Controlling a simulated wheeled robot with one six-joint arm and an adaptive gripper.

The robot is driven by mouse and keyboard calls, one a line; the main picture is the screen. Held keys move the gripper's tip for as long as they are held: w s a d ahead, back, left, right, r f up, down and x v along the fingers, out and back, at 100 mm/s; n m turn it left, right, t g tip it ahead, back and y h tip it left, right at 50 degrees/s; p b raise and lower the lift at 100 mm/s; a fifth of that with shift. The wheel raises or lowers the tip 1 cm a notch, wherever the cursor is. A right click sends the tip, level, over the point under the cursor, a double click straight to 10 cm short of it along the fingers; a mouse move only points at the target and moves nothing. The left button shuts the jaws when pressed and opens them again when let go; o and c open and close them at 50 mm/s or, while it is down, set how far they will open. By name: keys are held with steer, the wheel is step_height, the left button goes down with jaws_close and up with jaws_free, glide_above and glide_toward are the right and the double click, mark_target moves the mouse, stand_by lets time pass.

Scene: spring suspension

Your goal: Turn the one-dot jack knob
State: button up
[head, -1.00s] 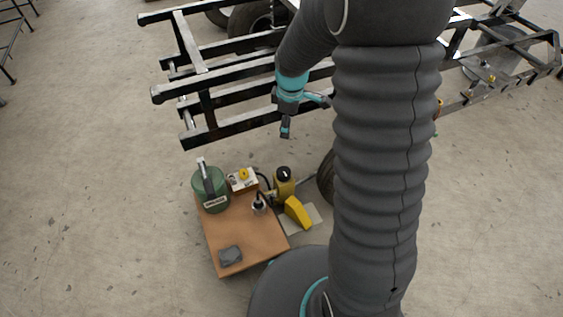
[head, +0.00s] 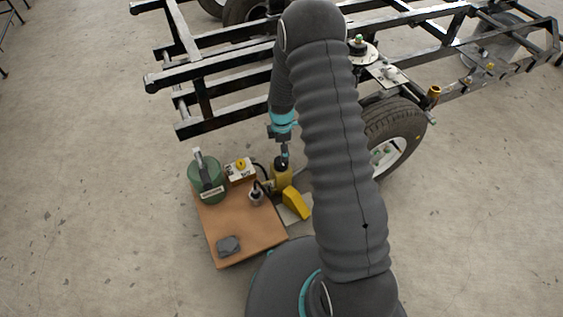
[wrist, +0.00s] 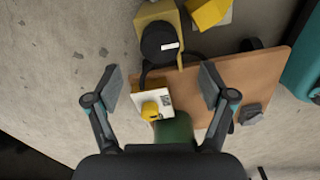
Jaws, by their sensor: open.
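A black round knob (wrist: 158,42) with a white mark sits on top of a yellow jack (wrist: 181,52). I cannot make out any dots on it. In the head view the knob (head: 281,165) shows just below my gripper (head: 284,152), on the yellow jack (head: 281,182). In the wrist view my gripper (wrist: 160,80) is open and empty, its fingers wide apart. The black knob lies beyond the fingertips, apart from them. A small white box (wrist: 140,99) with a yellow knob (wrist: 150,111) shows between the fingers, lower in the picture.
A brown board (head: 240,230) holds a green canister (head: 206,181), a small dark-topped jar (head: 256,195) and a grey lump (head: 228,245). A yellow wedge (head: 295,203) stands beside it. The black chassis frame (head: 230,115) and a tyre (head: 393,135) lie behind and right.

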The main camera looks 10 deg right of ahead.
mark_target(281, 164)
step_height(281, 164, down, 8)
steer(key=shift+f, duration=0.15)
steer(key=shift+c, duration=0.2)
steer(key=c, duration=1.1)
